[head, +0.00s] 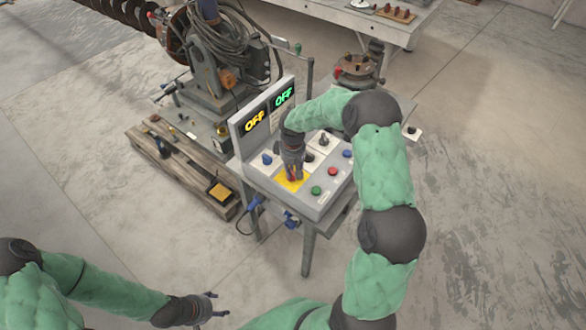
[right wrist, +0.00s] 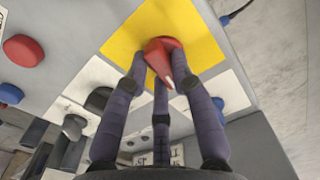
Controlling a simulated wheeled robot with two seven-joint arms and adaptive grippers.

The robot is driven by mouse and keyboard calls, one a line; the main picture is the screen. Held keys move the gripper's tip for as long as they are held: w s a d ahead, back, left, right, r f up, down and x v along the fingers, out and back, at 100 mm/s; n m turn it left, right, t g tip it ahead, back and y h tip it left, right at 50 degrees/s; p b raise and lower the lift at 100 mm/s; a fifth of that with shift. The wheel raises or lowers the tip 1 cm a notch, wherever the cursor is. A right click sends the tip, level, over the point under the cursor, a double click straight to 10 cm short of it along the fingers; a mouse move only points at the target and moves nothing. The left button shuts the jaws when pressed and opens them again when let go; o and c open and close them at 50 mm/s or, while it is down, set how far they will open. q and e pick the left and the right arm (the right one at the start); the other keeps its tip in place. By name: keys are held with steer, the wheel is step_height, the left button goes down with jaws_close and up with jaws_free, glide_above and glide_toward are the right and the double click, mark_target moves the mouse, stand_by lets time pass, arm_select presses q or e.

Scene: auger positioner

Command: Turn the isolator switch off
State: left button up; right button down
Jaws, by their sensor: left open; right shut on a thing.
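The isolator switch is a red rotary knob (right wrist: 160,58) with a white pointer mark, on a yellow plate (right wrist: 135,35). In the head view the yellow plate (head: 288,186) lies at the front of the grey control panel (head: 262,178), and the knob is mostly hidden by my gripper. My right gripper (head: 293,174) reaches down onto the plate, its fingers shut around the knob. In the right wrist view the white mark points toward the lower right. My left gripper (head: 212,307) is open and empty, low in front, well away from the panel.
A green button (head: 316,190), a red button (head: 332,171) and blue knobs sit close by. A wooden pallet (head: 180,165) and machine (head: 215,70) stand behind left. The floor at right is clear.

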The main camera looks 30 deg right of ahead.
mark_target(293, 171)
steer(key=shift+w+n, duration=0.1)
steer(key=shift+n, duration=0.7)
steer(key=c, duration=1)
jaws_free()
steer(key=shift+c, duration=0.2)
steer(key=shift+r, duration=0.1)
step_height(293, 171, up, 12)
